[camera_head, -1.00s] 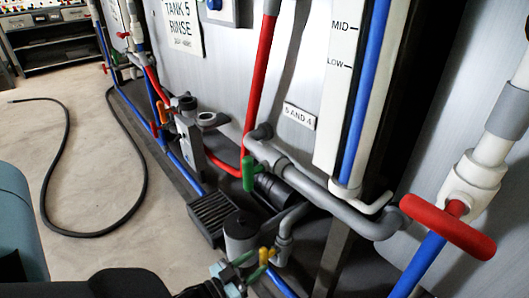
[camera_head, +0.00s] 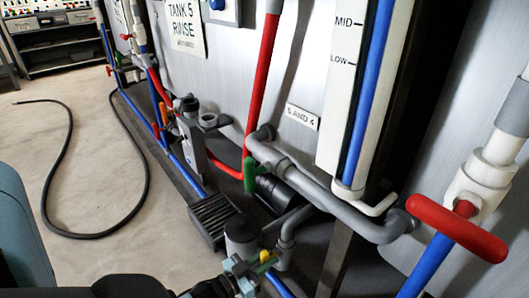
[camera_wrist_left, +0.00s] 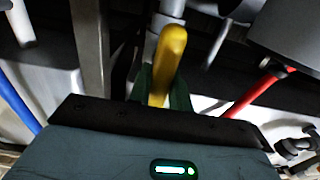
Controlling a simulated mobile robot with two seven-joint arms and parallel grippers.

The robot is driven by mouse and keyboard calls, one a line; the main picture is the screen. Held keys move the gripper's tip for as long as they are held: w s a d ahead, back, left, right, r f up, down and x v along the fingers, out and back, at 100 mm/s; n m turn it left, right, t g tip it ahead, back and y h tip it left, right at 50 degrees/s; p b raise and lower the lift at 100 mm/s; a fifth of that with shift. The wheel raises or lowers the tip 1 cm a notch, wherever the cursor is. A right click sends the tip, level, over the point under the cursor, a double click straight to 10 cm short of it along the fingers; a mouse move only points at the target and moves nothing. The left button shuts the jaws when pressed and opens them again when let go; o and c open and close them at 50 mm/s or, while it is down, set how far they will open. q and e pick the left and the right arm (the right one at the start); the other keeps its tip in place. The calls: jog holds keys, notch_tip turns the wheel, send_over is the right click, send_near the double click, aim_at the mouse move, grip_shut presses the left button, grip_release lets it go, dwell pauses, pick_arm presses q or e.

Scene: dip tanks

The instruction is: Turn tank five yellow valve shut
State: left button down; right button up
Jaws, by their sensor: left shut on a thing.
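The yellow valve handle (camera_head: 265,256) is low at the bottom middle of the head view, on grey pipework below the sign "5 AND 4". In the left wrist view the yellow handle (camera_wrist_left: 166,62) stands up between the green fingers. My left gripper (camera_head: 250,266) is at the valve and shut on the handle; it also shows in the left wrist view (camera_wrist_left: 162,90). The fingers and palm hide the handle's lower part and most of the valve body. My right gripper is not in view.
A green valve handle (camera_head: 249,175) and a grey pipe (camera_head: 330,205) are just beyond. A large red handle (camera_head: 457,228) juts out at right. A grey cylinder (camera_head: 241,236) stands close left of my gripper. A black hose (camera_head: 67,150) lies on the open floor.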

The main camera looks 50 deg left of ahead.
pick_arm(q)
jog(key=shift+m, duration=0.4)
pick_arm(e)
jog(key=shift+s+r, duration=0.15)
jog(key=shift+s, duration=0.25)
pick_arm(q)
jog(key=shift+d+m+p, duration=0.1)
jog(key=shift+m+p, duration=0.35)
jog(key=shift+m, duration=0.45)
jog(key=m, duration=0.2)
jog(key=shift+d+m, duration=0.15)
jog(key=shift+m, duration=0.15)
jog(key=m, duration=0.3)
jog(key=shift+d+f+m+p, duration=0.1)
jog(key=shift+f+m+p, duration=0.05)
jog(key=shift+m+p, duration=0.2)
jog(key=m, duration=0.3)
jog(key=shift+s+d+f+m, duration=0.1)
jog(key=shift+f+m, duration=0.1)
jog(key=shift+m, duration=0.15)
jog(key=m+b, duration=0.1)
jog(key=m, duration=0.2)
jog(key=shift+f+m, duration=0.15)
jog(key=shift+m, duration=0.25)
jog(key=shift+m+b, duration=0.35)
jog(key=shift+m, duration=0.45)
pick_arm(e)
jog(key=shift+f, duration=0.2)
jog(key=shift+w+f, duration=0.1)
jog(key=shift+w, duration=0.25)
